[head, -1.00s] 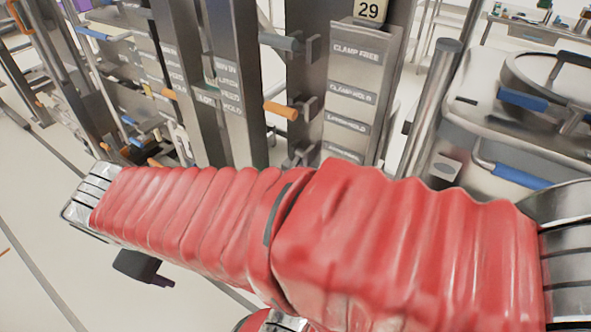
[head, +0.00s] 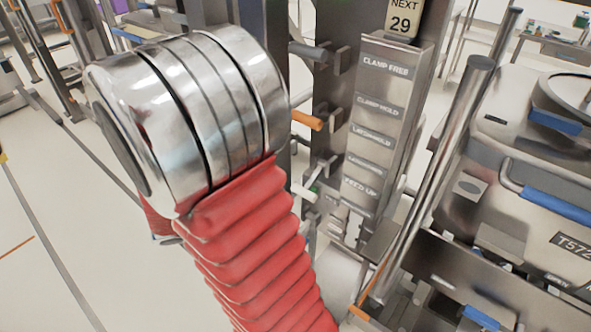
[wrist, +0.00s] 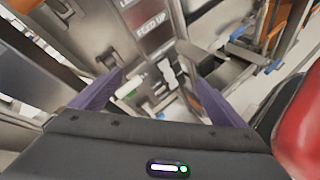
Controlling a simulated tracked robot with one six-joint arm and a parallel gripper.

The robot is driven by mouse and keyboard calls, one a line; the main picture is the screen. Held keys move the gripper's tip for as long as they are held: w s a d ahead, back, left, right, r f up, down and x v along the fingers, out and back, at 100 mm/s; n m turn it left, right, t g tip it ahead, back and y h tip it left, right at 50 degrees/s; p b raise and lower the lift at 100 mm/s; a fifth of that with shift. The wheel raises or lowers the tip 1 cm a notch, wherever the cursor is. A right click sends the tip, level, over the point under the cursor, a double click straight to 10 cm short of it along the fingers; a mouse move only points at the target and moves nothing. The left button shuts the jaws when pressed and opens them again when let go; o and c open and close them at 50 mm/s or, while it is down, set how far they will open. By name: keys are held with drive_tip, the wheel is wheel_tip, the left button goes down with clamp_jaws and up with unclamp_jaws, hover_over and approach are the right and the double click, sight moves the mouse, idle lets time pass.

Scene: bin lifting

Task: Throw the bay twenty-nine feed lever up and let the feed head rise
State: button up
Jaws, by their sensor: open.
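The bay post (head: 385,52) under the "NEXT 29" sign (head: 404,18) carries a column of labels, from "CLAMP FREE" at the top to a "FEED UP" label (head: 360,186) low down. That label shows upside-blurred at the top of the wrist view (wrist: 152,24). My gripper (wrist: 157,80) is open, its two purple fingers apart, facing the lower part of the post. Pale, small fittings (wrist: 166,74) show beyond and between the fingers, without visible contact. I cannot tell which part is the feed lever. The gripper is hidden in the head view.
An orange-handled lever (head: 306,119) and a grey-handled lever (head: 308,50) stick out left of the labels. A slanted metal tube (head: 445,140) and a large steel bin with blue handles (head: 548,208) stand close on the right. Open floor lies at left.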

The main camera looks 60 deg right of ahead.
drive_tip(key=w+d+f+n+h, duration=0.1)
drive_tip(key=d+f+n+h, duration=0.25)
drive_tip(key=d, duration=0.25)
drive_tip(key=n+t+h, duration=0.3)
drive_tip(key=n+t, duration=0.1)
drive_tip(key=n, duration=0.4)
approach(316, 175)
drive_tip(key=a+f, duration=0.3)
drive_tip(key=shift+w+m, duration=0.25)
drive_tip(key=shift+w, duration=0.2)
drive_tip(key=shift+s+d, duration=0.35)
drive_tip(key=shift+d, duration=1.9)
drive_tip(key=shift+s+d, duration=0.4)
drive_tip(key=shift+d, duration=1.85)
drive_tip(key=shift+s+d, duration=0.35)
drive_tip(key=shift+d, duration=1.95)
drive_tip(key=shift+c, duration=0.6)
